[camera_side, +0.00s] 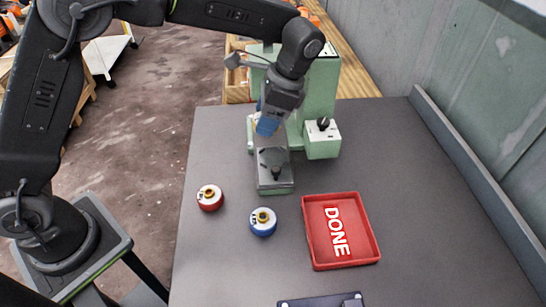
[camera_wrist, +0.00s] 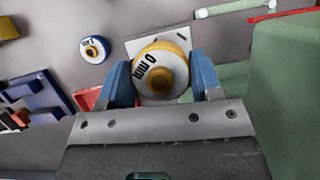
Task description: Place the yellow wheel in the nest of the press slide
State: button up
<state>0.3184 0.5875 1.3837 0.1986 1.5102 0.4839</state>
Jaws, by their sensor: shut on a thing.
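In the side view my gripper (camera_side: 268,124) points down in front of the green press (camera_side: 318,95), behind the slide; the wheel cannot be made out there. The press slide (camera_side: 272,160) is a grey plate with dark fittings at the front of the press. In the wrist view a pale plate (camera_wrist: 134,47) shows partly behind the wheel; the nest is hidden.
A red wheel (camera_side: 210,197) and a blue wheel (camera_side: 263,222) stand on the grey table left and front of the slide. A red tray marked DONE (camera_side: 372,240) lies to the right. A dark plate (camera_side: 310,300) is at the front edge. The table's right side is clear.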

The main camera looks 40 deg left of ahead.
aim_at(268, 158)
jog(key=shift+w+d+n, duration=0.2)
jog(key=shift+w+n, duration=0.2)
jog(key=shift+w, duration=0.3)
notch_tip(268, 158, down, 10)
jog(key=shift+w, duration=0.1)
jog(key=shift+f, duration=0.15)
jog(key=o, duration=0.9)
